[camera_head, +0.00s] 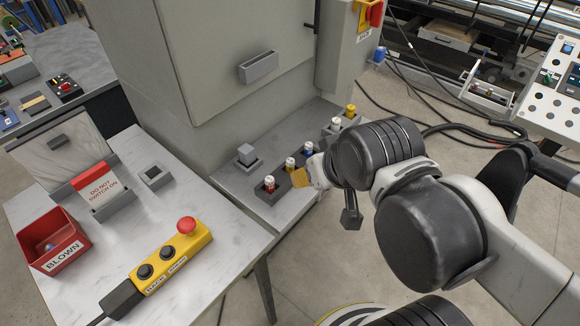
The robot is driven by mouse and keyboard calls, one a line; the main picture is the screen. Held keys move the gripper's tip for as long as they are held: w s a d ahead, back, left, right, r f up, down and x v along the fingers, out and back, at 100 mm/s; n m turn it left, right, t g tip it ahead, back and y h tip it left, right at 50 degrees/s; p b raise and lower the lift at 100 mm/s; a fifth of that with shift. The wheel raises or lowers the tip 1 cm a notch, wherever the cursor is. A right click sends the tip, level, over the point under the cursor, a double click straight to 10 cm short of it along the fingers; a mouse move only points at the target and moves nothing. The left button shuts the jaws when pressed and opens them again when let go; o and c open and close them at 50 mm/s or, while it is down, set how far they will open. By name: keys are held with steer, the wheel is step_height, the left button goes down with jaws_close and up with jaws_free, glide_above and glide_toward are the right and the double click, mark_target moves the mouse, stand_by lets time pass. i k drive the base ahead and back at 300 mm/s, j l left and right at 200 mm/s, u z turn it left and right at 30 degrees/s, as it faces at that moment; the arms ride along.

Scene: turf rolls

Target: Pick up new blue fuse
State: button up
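A fuse with a blue band and white cap (308,149) stands upright in a dark rack (281,195) on the grey bench. In the same row stand a yellow-banded fuse (290,164) and a red-banded fuse (270,184). My gripper (319,172) is just to the right of and in front of the blue fuse, mostly hidden behind my own wrist. I cannot see its fingertips clearly, nor whether it touches the blue fuse. A small bluish item (50,247) lies in the red bin marked BLOWN (72,222).
Two more fuses, one whitish (335,124) and one yellow (350,111), stand behind my wrist. A grey square socket block (247,156) sits left of the rack. The grey cabinet (215,65) rises behind. A yellow button box (174,256) lies on the white table (140,215).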

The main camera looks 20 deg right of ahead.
mark_target(309, 146)
steer(key=k+j+z, duration=0.1)
steer(key=j+z, duration=0.2)
steer(key=z, duration=0.15)
steer(key=k+j+z, duration=0.15)
steer(key=j+z, duration=0.15)
steer(key=z, duration=0.15)
steer(key=k+j+z, duration=0.15)
steer(key=z, duration=0.3)
steer(key=j, duration=0.1)
